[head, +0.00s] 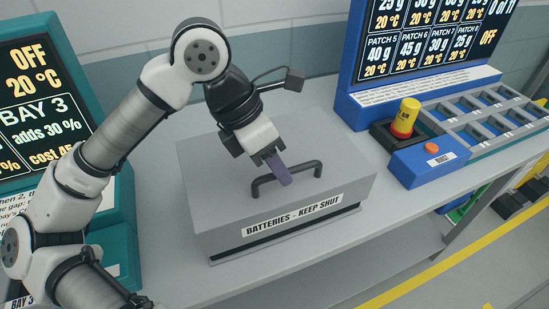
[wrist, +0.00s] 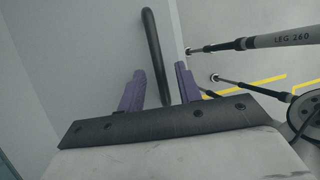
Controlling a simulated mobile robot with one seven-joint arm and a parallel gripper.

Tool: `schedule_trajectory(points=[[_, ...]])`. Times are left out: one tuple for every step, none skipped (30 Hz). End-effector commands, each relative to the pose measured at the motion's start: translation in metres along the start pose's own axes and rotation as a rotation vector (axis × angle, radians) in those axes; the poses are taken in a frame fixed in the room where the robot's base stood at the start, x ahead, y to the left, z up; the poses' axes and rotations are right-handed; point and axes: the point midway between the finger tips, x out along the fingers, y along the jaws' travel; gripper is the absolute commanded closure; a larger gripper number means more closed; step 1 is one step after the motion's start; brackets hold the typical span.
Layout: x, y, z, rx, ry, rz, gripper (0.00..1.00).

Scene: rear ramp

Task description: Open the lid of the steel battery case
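The grey steel battery case (head: 215,185) stands on the bench in the head view, with a "BATTERIES - KEEP SHUT" label on its front. Its lid looks shut, with a dark seam low on the front. A dark bar handle (head: 312,165) rises from the top. My gripper (head: 284,180) points down at the handle, its purple fingers close to the bar. In the wrist view, my gripper (wrist: 160,70) has its fingers apart, and the handle (wrist: 153,45) runs up the picture between them. I cannot tell whether the fingers touch the bar.
A teal display (head: 40,80) stands left of the case. To the right are a blue display (head: 430,50), a yellow and red cylinder (head: 405,118) in a dark holder, a blue button box (head: 430,162) and a grey compartment tray (head: 490,115). The bench front (head: 290,275) is clear.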

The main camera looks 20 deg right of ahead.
Motion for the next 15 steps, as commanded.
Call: schedule_trajectory(points=[[0.0001,0.0000,0.0000,0.000,0.000,0.000,0.66],[0.0001,0.0001,0.0000,0.000,0.000,0.000,0.66],[0.0000,0.0001,-0.0001,0.000,0.000,0.000,0.66],[0.0000,0.0001,0.0000,0.000,0.000,0.000,0.66],[-0.0001,0.0001,0.0000,0.000,0.000,0.000,0.68],[-0.0001,0.0002,-0.0001,0.000,0.000,0.000,0.74],[-0.0002,0.0002,-0.0001,0.000,0.000,0.000,0.78],[-0.0002,0.0002,-0.0001,0.000,0.000,0.000,0.81],[-0.0002,0.0002,-0.0001,0.000,0.000,0.000,0.87],[-0.0003,0.0002,-0.0001,0.000,0.000,0.000,0.91],[-0.0003,0.0002,-0.0001,0.000,0.000,0.000,0.95],[-0.0003,0.0002,-0.0001,0.000,0.000,0.000,1.00],[-0.0003,0.0002,-0.0001,0.000,0.000,0.000,1.00],[-0.0004,0.0002,-0.0001,0.000,0.000,0.000,1.00],[-0.0004,0.0002,-0.0001,0.000,0.000,0.000,1.00]])
